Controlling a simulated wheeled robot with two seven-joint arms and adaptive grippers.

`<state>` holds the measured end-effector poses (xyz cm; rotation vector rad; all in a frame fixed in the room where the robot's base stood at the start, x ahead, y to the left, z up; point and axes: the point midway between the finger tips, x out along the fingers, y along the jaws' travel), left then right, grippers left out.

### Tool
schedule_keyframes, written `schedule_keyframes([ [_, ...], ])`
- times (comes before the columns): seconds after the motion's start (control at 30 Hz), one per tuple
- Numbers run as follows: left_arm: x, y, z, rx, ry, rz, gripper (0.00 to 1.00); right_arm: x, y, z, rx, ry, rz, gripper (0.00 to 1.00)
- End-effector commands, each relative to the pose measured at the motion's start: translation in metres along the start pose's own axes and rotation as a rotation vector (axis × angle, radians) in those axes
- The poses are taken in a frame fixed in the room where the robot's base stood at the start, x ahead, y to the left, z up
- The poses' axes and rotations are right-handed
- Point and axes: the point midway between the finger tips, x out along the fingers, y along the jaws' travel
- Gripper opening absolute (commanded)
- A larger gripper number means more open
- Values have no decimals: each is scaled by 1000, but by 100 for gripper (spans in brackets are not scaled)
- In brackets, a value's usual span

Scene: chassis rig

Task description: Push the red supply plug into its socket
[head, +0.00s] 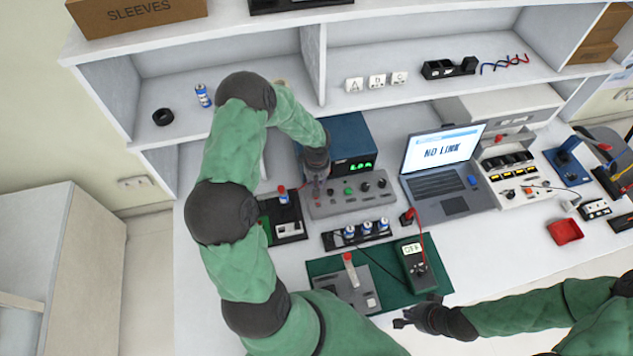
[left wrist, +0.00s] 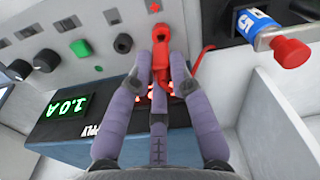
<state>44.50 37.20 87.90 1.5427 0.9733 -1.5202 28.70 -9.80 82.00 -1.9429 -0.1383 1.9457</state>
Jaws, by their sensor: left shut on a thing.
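My left gripper (head: 316,182) is at the left part of the grey control panel (head: 350,204), in front of the blue supply box (head: 350,140). In the left wrist view its fingers (left wrist: 158,82) are closed around the red plug (left wrist: 161,48), whose red lead runs off to the right. The plug is close to the panel face. My right gripper (head: 415,316) is open and empty near the front edge of the green mat.
A laptop (head: 440,175) reading NO LINK stands to the right. A rack (head: 362,233) of blue-and-white cylinders, a meter (head: 416,262) and a grey fixture (head: 350,288) are in front. A board with a red-topped cylinder (head: 283,195) is left of the panel.

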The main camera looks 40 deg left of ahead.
Motion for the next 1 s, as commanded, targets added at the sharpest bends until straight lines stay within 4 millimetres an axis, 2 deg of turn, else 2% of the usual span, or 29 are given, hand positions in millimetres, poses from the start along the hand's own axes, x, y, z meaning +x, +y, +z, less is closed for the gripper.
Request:
schedule_keyframes([
  [0.57, 0, 0, 0, -1, 1, 0, 0, 0, 0, 0, 0, 0, 0, 0],
  [1.0, 0, 0, 0, -26, 1, 0, 0, 9, 3, 0, 0, 0, 0, 0],
])
